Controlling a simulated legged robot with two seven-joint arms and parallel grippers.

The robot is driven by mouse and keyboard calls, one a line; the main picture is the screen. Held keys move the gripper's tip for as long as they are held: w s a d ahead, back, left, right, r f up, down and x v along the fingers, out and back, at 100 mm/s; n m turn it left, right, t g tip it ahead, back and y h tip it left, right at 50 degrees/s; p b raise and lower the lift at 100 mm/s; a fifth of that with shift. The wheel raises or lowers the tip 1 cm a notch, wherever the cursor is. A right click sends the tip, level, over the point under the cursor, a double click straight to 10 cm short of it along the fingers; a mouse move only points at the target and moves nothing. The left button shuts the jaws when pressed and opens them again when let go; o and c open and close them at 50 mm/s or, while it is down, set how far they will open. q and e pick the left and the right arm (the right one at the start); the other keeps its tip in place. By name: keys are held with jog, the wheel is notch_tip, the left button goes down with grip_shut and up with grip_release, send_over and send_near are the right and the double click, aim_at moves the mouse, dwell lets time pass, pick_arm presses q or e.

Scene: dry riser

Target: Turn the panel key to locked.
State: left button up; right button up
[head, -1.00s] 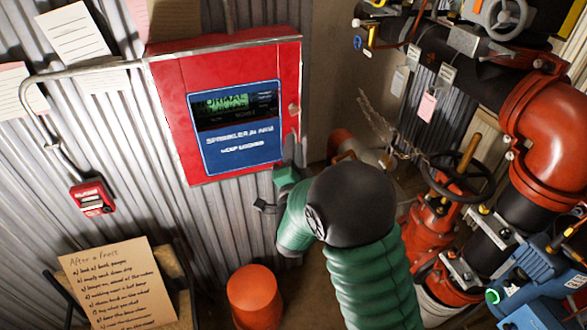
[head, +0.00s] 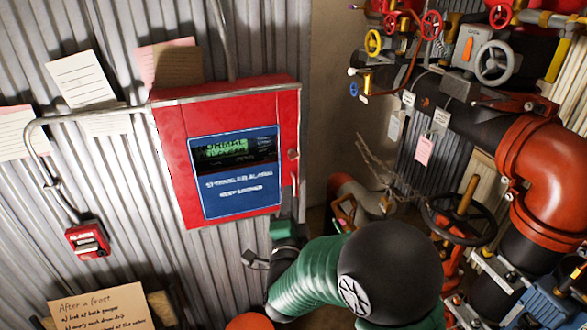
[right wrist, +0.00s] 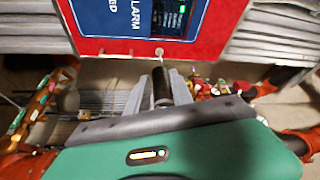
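The red panel (head: 240,102) hangs on the wall, with a blue face and lit display; its blue face also shows in the right wrist view (right wrist: 115,15). A small round pale lock (head: 293,154) sits near its right edge, and shows at the panel's lower edge in the wrist view (right wrist: 159,53). My right gripper (head: 287,206) is just below it, pointing up at the panel. In the wrist view a dark cylinder (right wrist: 161,86), perhaps the key's handle, stands between its grey fingers. I cannot tell whether they grip it. My left gripper is not in view.
Red and black pipes (head: 540,165) with valves and a dark handwheel (head: 462,222) fill the right side. A small red alarm box (head: 88,241) is on the wall at left. A paper sign (head: 100,308) stands lower left.

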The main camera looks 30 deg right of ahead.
aim_at(294, 159)
jog(key=p+x, duration=0.3)
jog(key=x, duration=1.2)
jog(key=shift+w+d, duration=0.2)
jog(key=shift+w, duration=0.1)
jog(key=shift+c, duration=0.5)
jog(key=shift+s+a, duration=0.1)
grip_shut()
jog(key=shift+f, duration=0.1)
